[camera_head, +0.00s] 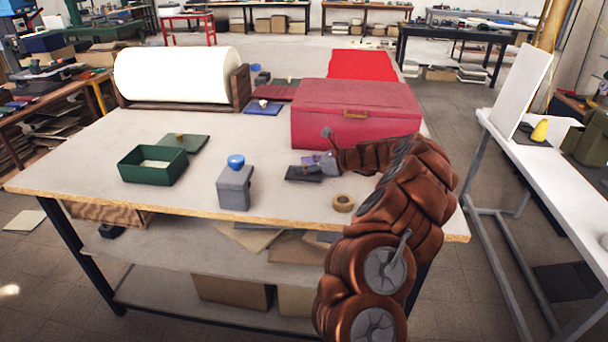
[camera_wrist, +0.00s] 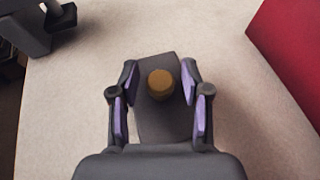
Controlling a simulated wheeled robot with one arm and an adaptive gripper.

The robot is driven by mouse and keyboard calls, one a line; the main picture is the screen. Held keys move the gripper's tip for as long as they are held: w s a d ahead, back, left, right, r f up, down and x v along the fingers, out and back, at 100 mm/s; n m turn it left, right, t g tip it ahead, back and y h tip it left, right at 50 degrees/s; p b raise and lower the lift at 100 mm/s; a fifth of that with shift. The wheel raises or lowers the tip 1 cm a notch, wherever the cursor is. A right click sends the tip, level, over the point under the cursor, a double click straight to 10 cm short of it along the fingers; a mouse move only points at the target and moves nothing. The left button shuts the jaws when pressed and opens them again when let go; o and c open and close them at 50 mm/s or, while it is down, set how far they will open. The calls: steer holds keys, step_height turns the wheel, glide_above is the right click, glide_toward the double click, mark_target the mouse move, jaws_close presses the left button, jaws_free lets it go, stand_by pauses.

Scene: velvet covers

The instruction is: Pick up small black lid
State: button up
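The small black lid (camera_head: 297,174) lies flat on the worktable, in front of the large red box. In the wrist view the lid (camera_wrist: 157,120) is a dark flat rectangle with a round brass-coloured knob (camera_wrist: 160,84). My gripper (camera_head: 316,164) is low over the lid in the head view. In the wrist view my gripper (camera_wrist: 159,82) is open, with its purple-padded fingers on both sides of the knob. Gaps show between the knob and the fingers. Part of the lid is hidden by the gripper.
The red box (camera_head: 350,112) stands close behind my gripper. A tape roll (camera_head: 343,203) lies near the front edge. A grey box (camera_head: 235,187) with a blue knob, a green open box (camera_head: 152,167) and its green lid (camera_head: 184,143) stand to the left.

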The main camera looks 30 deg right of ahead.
jaws_close()
stand_by(0.3)
